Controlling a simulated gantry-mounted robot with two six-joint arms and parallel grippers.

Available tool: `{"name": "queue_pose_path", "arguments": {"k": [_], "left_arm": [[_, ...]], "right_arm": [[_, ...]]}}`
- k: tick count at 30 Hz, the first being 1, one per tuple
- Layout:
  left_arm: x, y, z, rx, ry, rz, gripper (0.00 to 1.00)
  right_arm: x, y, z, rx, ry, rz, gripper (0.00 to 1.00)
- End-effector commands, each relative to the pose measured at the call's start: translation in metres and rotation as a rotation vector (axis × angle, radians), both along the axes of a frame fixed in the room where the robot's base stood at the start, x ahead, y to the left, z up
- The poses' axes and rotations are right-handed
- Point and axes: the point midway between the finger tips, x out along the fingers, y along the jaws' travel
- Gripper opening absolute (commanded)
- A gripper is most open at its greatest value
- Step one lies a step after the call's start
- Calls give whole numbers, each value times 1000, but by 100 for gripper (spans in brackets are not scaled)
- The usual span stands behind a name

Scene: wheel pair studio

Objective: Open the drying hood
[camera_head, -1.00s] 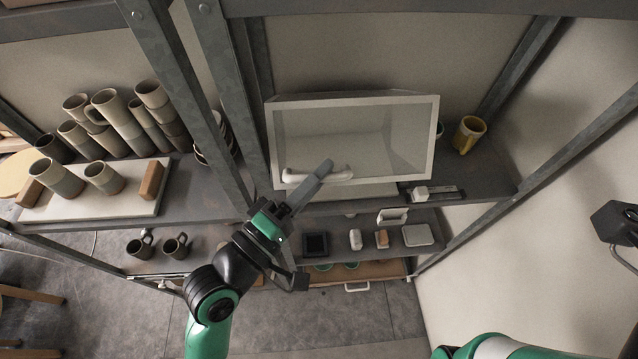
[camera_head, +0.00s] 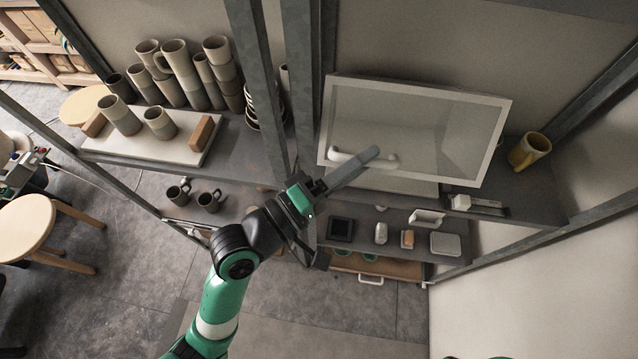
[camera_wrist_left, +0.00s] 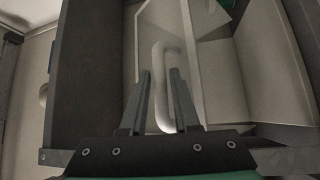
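The drying hood (camera_head: 488,140) is a white-framed clear panel on the upper shelf, right of the posts in the head view. Its white bar handle (camera_head: 344,157) runs along the lower left part of the panel. My left gripper (camera_head: 371,153) reaches up to the handle, its fingers covering part of it. In the left wrist view, the handle (camera_wrist_left: 165,118) lies between the two parted fingers of my left gripper (camera_wrist_left: 160,72). I see gaps beside the handle, and cannot tell whether either finger touches it. My right gripper is out of view.
Steel posts (camera_head: 262,80) stand close left of my gripper. Stacked mugs (camera_head: 172,65) and a white board (camera_head: 180,148) are at left. A yellow mug (camera_head: 528,150) stands right of the hood. Small items, including a dark square tray (camera_head: 341,228), lie on the shelf below.

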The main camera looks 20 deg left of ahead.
Motion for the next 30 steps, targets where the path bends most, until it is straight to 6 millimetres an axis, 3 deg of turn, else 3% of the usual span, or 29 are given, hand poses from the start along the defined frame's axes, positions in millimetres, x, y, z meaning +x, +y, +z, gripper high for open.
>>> {"name": "queue_pose_path", "arguments": {"k": [11, 12, 17, 24, 25, 30], "left_arm": [[-71, 42, -14, 0, 0, 5, 30], [-77, 46, -11, -1, 3, 5, 30], [-91, 53, -13, -1, 1, 2, 30], [-93, 54, -14, 0, 0, 1, 30], [-93, 54, -14, 0, 0, 1, 28], [-93, 54, -14, 2, -2, 1, 0]], "right_arm": [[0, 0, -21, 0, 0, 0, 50], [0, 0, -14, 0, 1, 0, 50], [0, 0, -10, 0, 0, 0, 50], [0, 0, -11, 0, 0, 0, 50], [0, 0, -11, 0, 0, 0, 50], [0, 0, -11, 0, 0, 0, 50]]}}
